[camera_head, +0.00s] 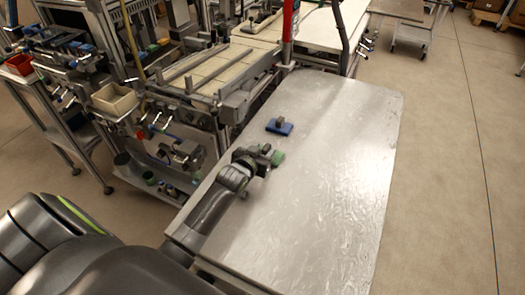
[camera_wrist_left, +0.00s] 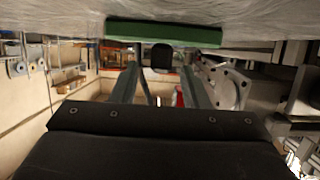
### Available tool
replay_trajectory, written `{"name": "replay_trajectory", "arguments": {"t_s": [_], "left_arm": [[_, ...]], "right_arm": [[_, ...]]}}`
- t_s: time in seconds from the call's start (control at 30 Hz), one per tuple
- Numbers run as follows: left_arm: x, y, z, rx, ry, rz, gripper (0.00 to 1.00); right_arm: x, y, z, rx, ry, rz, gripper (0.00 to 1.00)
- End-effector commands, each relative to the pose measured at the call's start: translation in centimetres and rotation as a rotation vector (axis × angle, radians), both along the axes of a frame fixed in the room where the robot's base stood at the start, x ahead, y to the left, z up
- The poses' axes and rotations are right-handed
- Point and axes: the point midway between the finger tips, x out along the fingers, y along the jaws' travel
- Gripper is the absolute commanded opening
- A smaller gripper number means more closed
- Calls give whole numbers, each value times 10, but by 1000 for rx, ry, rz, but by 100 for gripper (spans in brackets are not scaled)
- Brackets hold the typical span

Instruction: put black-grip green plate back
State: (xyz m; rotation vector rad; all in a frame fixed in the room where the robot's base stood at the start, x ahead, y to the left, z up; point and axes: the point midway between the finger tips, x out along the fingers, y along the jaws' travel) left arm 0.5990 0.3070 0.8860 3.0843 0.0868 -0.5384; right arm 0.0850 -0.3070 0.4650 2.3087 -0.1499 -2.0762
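The green plate (camera_head: 278,158) lies on the metal table (camera_head: 330,200), at the tip of my left gripper (camera_head: 268,155). In the left wrist view, which looks upside down, the green plate (camera_wrist_left: 165,33) spans the top middle against the table surface. Its black grip (camera_wrist_left: 161,57) points toward my left gripper (camera_wrist_left: 160,75). The two fingers stand apart, one on each side of the grip, with a gap showing on both sides. In the head view the arm hides part of the plate and its grip. My right gripper is in neither view.
A blue plate (camera_head: 279,127) with a dark grip lies on the table just beyond the green one. A machine frame with a slatted bed (camera_head: 215,75) stands along the left edge. The right and near parts of the table are clear.

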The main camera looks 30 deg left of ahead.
Motion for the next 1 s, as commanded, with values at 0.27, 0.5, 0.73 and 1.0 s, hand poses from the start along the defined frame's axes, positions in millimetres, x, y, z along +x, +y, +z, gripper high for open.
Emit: {"name": "replay_trajectory", "arguments": {"t_s": [0.27, 0.5, 0.73, 1.0], "left_arm": [[0, 0, 5, 0, -1, 0, 41], [-24, -1, 11, 0, 0, 0, 41], [-63, -3, 25, -1, 0, 0, 41], [-100, -5, 38, -1, 0, 0, 41]], "right_arm": [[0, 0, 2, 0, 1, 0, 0], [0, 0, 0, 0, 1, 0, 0], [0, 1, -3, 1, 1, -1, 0], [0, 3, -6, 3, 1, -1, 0]]}}
